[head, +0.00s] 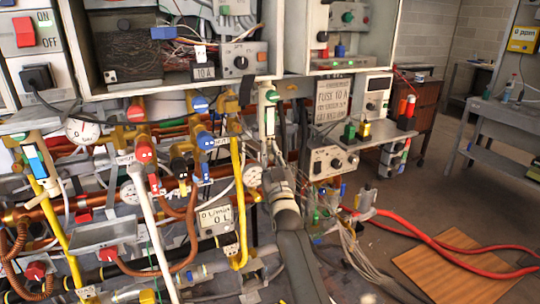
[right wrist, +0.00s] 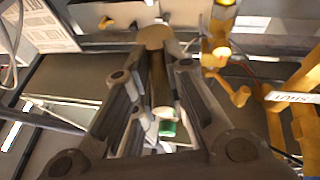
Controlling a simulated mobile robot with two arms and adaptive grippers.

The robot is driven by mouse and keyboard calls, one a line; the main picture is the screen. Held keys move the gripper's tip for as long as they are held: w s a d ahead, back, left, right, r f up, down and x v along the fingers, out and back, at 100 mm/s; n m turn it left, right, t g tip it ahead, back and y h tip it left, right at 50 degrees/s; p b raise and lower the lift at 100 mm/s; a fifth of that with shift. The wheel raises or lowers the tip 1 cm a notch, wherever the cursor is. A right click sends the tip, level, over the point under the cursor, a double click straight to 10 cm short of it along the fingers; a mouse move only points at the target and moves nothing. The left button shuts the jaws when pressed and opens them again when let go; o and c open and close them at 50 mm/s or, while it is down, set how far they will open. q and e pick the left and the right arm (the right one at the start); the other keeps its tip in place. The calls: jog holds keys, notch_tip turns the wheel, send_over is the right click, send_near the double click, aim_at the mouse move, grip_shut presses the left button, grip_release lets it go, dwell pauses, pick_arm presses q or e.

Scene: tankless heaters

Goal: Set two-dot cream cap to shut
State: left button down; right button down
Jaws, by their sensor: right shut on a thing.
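My right arm rises from the bottom middle of the head view, and its gripper (head: 271,170) is in front of the pipework, right of the yellow pipe (head: 238,190). In the right wrist view the fingers (right wrist: 155,62) close together on a round cream-tan cap (right wrist: 155,38) at their tips. Its dots do not show, and I cannot tell its exact turn. In the head view this cap is hidden or too small to make out. A white SHUT label (right wrist: 290,98) shows at the right of the wrist view.
Red caps (head: 145,150) and blue caps (head: 205,141) sit on valves left of my right gripper. Open electrical boxes (head: 170,50) hang above. Yellow pipes (right wrist: 300,85) stand close by in the wrist view. Red hoses (head: 430,240) cross the floor at the right.

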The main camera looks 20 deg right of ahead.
jog(key=c, duration=1.5)
grip_release()
jog(key=shift+o, duration=0.2)
jog(key=v, duration=1.2)
jog(key=shift+f, duration=0.1)
